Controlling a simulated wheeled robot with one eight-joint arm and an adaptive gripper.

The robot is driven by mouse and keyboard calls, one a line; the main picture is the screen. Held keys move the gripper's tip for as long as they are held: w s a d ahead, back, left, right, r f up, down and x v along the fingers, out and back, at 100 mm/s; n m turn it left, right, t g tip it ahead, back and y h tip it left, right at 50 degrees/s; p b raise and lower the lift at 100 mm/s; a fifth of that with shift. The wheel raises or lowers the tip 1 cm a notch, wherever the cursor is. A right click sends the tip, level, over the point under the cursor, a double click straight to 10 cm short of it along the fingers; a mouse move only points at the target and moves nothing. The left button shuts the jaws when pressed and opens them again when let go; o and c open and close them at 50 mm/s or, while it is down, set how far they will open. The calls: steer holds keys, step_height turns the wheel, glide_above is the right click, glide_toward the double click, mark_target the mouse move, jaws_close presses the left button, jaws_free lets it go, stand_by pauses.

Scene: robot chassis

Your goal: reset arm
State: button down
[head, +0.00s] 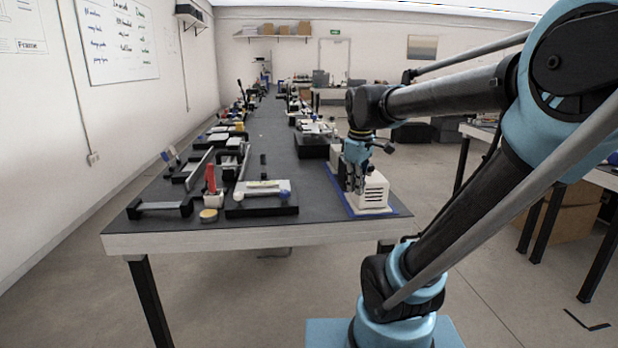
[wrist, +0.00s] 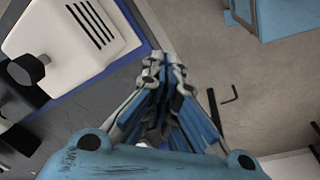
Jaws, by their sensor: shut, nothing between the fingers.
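My gripper (head: 357,188) hangs at the end of my blue and black arm, pointing down near the right front edge of the long dark table. In the head view it overlaps a white slotted box that stands on a blue-edged mat. In the wrist view the fingers of my gripper (wrist: 162,62) meet at their tips and hold nothing. The white box (wrist: 85,30) lies up and left of the fingers there, and bare floor shows beyond the fingertips. I cannot tell the exact height of the fingers beside the table edge.
The table (head: 262,150) carries a black tray (head: 258,211) with white and blue items, a red-handled tool in a cup (head: 211,180), a yellow-topped tin (head: 209,215) and a long bracket (head: 160,206). Another table with a cardboard box (head: 565,215) below stands right. The floor (head: 245,300) in front is clear.

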steer(key=s+d+f+m, duration=0.2)
steer(key=s+f+m, duration=0.3)
steer(key=s+f, duration=0.1)
steer(key=s+d+f+m, duration=0.3)
steer(key=s+f+m, duration=0.2)
steer(key=s+f, duration=0.2)
steer(key=shift+d+f, duration=0.15)
steer(key=shift+f, duration=0.8)
steer(key=shift+s, duration=0.1)
